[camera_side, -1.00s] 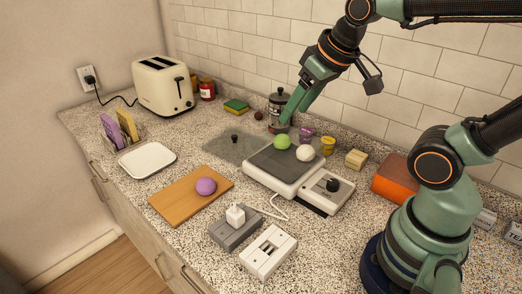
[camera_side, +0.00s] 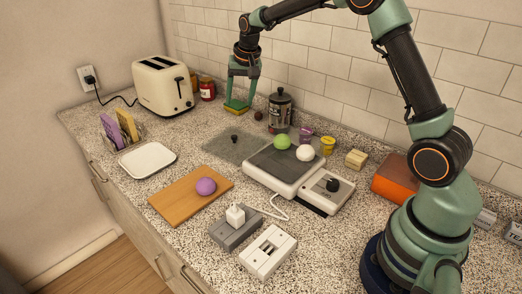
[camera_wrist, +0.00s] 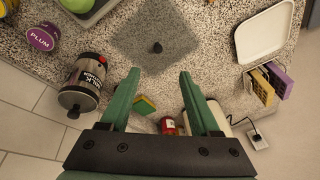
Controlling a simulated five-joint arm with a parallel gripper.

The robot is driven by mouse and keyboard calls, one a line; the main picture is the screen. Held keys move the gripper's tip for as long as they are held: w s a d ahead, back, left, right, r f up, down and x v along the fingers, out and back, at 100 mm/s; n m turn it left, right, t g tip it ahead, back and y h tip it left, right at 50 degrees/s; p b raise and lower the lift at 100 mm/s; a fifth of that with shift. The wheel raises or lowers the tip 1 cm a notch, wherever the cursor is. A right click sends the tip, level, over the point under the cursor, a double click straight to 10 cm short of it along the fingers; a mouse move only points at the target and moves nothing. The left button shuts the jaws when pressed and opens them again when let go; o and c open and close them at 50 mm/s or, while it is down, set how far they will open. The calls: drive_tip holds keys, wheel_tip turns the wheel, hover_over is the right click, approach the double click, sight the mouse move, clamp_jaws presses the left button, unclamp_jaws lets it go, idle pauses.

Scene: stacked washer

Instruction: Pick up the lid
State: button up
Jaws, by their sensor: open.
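The lid (camera_side: 222,148) looks like a flat, see-through grey square with a small black knob (camera_side: 234,139). It lies on the speckled counter, left of the white appliance with the dark plate. In the wrist view the lid (camera_wrist: 150,28) is at the upper middle, its knob (camera_wrist: 157,47) beyond the gap between my fingers. My gripper (camera_side: 240,101) is open and empty, pointing down behind the lid, in front of the sponge in the side view. In the wrist view its two fingers (camera_wrist: 159,74) are spread apart, clear of the knob.
A green-and-yellow sponge (camera_side: 236,109) is by the fingers. The white appliance (camera_side: 270,180) carries green and pale balls. A white tray (camera_side: 147,159) and wooden board (camera_side: 175,205) lie left and in front.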

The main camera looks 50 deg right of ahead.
sight(234, 136)
drive_tip(key=shift+m, duration=0.4)
drive_tip(key=x, duration=1.5)
drive_tip(key=shift+w+d+f, duration=0.3)
drive_tip(key=shift+w+d, duration=0.05)
clamp_jaws()
